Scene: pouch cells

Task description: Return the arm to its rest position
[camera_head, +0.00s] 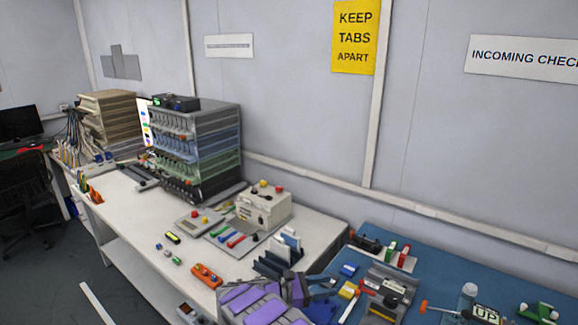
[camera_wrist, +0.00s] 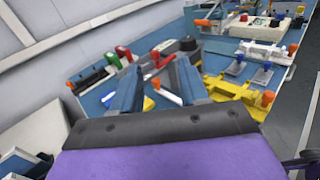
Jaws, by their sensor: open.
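My arm (camera_head: 252,299), with purple panels, is low at the bottom middle of the head view, in front of the benches. My gripper (camera_head: 327,287) points right, toward the blue-topped bench (camera_head: 349,254). In the wrist view my gripper (camera_wrist: 156,76) has its two blue-grey fingers spread apart, with nothing held between them. Small tools on the blue bench show beyond the gap. How high the fingers are above the bench is hard to tell.
A white bench (camera_head: 135,210) on the left holds a tall rack (camera_head: 195,150), a beige box (camera_head: 264,206) and small coloured parts. A card holder (camera_head: 280,258) stands close beside my arm. On the blue bench are a grey fixture (camera_head: 390,290) and a bottle (camera_head: 467,297). Open floor lies lower left.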

